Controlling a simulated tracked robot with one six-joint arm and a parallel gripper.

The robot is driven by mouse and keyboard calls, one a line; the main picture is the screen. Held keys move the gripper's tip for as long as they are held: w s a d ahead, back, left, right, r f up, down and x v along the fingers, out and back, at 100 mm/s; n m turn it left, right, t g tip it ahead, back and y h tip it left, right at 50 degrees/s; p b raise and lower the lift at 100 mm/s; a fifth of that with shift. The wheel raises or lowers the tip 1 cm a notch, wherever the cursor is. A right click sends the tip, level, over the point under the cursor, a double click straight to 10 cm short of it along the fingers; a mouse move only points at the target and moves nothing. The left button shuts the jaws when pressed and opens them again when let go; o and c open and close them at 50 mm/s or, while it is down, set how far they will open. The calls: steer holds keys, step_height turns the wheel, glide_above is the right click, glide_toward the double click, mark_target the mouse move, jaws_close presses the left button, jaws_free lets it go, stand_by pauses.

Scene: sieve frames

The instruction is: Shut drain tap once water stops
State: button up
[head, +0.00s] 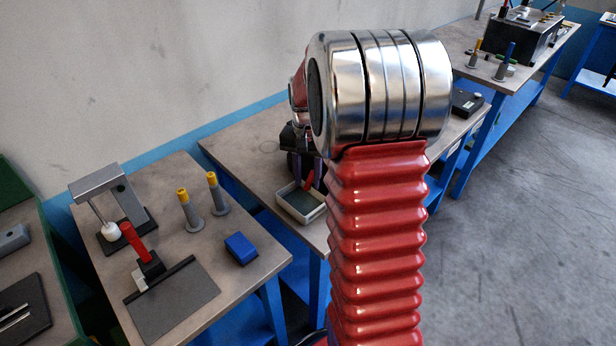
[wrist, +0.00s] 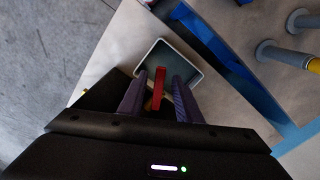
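A red lever (head: 308,181), which looks like the tap handle, stands over a pale-rimmed tray (head: 287,209) on the middle bench. In the wrist view the red lever (wrist: 158,88) lies between the two fingers of my gripper (wrist: 159,80), with a gap on each side. The fingers are apart and reach over the near part of the tray (wrist: 199,77). In the head view my gripper (head: 301,166) is partly hidden by my arm. The tap body is mostly hidden. The tray's inside looks dark greenish; I cannot tell whether water is running.
The left bench carries a grey press (head: 98,180), a red-handled tool (head: 135,245), two yellow-topped posts (head: 190,210) and a blue block (head: 241,249). A black box (head: 466,102) lies on the bench right of my arm. Grey floor (head: 520,220) at right is clear.

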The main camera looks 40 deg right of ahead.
steer(key=shift+c, duration=0.5)
jaws_close()
steer(key=shift+d, duration=0.1)
